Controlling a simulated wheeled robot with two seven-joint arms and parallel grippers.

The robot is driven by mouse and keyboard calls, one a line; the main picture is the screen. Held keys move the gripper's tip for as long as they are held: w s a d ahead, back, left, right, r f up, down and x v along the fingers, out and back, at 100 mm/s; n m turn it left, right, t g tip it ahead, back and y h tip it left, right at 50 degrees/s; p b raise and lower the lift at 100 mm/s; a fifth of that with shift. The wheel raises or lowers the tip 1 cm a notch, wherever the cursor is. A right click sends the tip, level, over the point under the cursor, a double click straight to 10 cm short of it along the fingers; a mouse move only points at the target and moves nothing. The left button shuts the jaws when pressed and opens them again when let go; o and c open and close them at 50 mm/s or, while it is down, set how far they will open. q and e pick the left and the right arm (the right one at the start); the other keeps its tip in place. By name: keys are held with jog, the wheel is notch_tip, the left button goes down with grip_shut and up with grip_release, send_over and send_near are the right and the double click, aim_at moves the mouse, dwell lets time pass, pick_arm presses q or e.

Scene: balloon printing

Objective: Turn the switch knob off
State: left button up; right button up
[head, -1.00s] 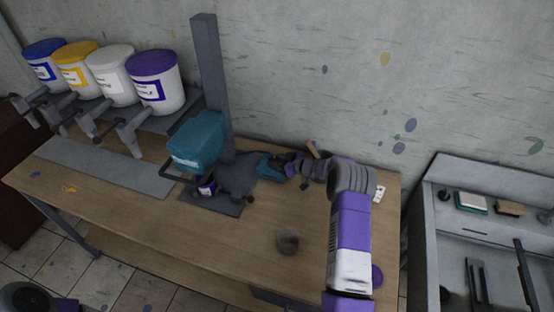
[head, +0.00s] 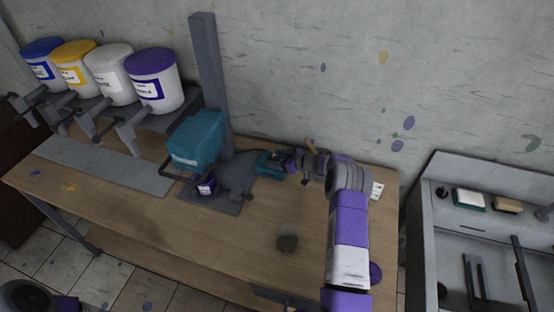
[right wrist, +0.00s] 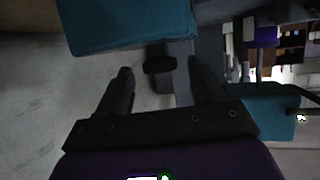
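A small teal box (head: 268,163) stands on the table beside the teal machine's base in the head view. In the right wrist view the teal box (right wrist: 125,25) fills the upper left, with a dark knob (right wrist: 160,64) at its lower edge. My right gripper (head: 292,163) is beside the box in the head view. In the right wrist view its two fingers (right wrist: 160,78) are apart, with the knob seen between them. I see no contact with it. The knob's turn position is too dark to tell. My left gripper is not clearly in view.
The teal machine head (head: 195,142) hangs on a grey post (head: 211,80) to the left, with a small purple-labelled container (head: 206,185) below. Several paint buckets (head: 152,80) stand at the left; a grey sink (head: 460,235) is at the right.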

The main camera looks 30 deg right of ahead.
jog(key=v, duration=0.7)
jog(key=shift+s, duration=0.25)
jog(key=shift+r, duration=0.15)
dwell(0.3)
